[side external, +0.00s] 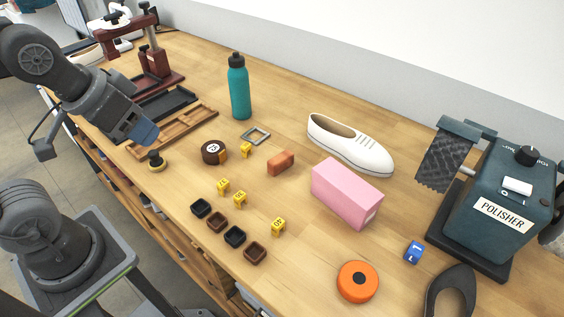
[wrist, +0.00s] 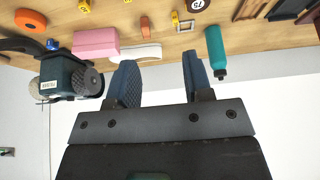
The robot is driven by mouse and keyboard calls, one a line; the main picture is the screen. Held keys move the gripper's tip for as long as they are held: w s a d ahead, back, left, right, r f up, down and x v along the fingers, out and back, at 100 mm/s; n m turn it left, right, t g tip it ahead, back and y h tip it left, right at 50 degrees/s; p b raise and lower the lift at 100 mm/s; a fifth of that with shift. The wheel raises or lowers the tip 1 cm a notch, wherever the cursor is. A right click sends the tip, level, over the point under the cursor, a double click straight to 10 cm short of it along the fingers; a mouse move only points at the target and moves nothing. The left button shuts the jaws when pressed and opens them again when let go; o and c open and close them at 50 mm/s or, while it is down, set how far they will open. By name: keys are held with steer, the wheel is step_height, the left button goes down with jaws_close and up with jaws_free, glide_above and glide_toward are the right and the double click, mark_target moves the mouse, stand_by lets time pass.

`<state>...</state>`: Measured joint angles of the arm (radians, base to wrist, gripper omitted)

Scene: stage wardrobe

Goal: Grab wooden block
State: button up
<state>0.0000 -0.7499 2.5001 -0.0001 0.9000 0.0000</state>
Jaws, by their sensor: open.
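The wooden block, a small reddish-brown brick (side external: 280,162), lies on the bench near the middle, between the white shoe and the round brown tin. In the wrist view the block (wrist: 145,23) is small, near the top edge. My gripper (side external: 146,134) is at the left in the side view, raised over the left part of the bench and well apart from the block. In the wrist view its two blue fingers (wrist: 160,75) stand apart with nothing between them.
A teal bottle (side external: 239,88) stands behind the tin (side external: 214,151). A pink box (side external: 346,192) and white shoe (side external: 350,147) are right of the block. A grey square frame (side external: 255,136), yellow numbered markers (side external: 239,199) and small dark trays (side external: 217,222) lie around. A polisher (side external: 500,200) stands far right.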

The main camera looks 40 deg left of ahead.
steer(key=o, duration=1)
steer(key=m+g, duration=0.6)
steer(key=m, duration=1.4)
glide_above(281, 157)
step_height(281, 157, down, 10)
steer(key=r, duration=0.1)
step_height(281, 157, down, 14)
steer(key=shift+f, duration=0.1)
